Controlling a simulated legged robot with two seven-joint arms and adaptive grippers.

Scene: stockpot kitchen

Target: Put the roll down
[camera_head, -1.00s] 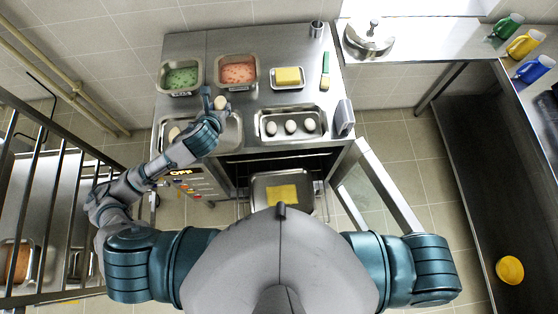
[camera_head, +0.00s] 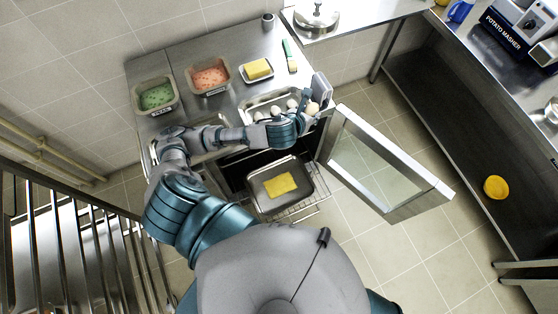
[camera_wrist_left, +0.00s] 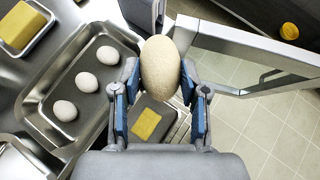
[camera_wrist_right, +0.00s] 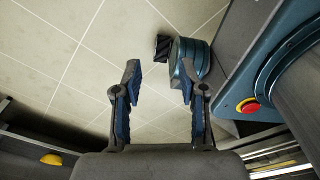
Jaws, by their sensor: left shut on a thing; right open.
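A pale oval roll (camera_head: 312,108) is held between the fingers of my left gripper (camera_head: 303,116), at the right end of the steel counter. In the left wrist view the roll (camera_wrist_left: 160,68) sits upright between the blue pads. A steel tray (camera_wrist_left: 46,62) with three similar pale rolls lies beside it, to the left. Below is the oven pan (camera_head: 262,206) with a yellow square (camera_head: 281,185) in it, on the pulled-out oven rack; the yellow square also shows in the left wrist view (camera_wrist_left: 146,124). My right gripper (camera_wrist_right: 156,72) is open and empty above the floor.
The oven door (camera_head: 385,165) stands open to the right of the rack. A grey upright thing (camera_head: 322,88) stands at the counter's right end. Containers of green (camera_head: 157,96) and pink (camera_head: 210,77) filling, a yellow block (camera_head: 257,68) and a green-handled brush (camera_head: 290,56) are further back.

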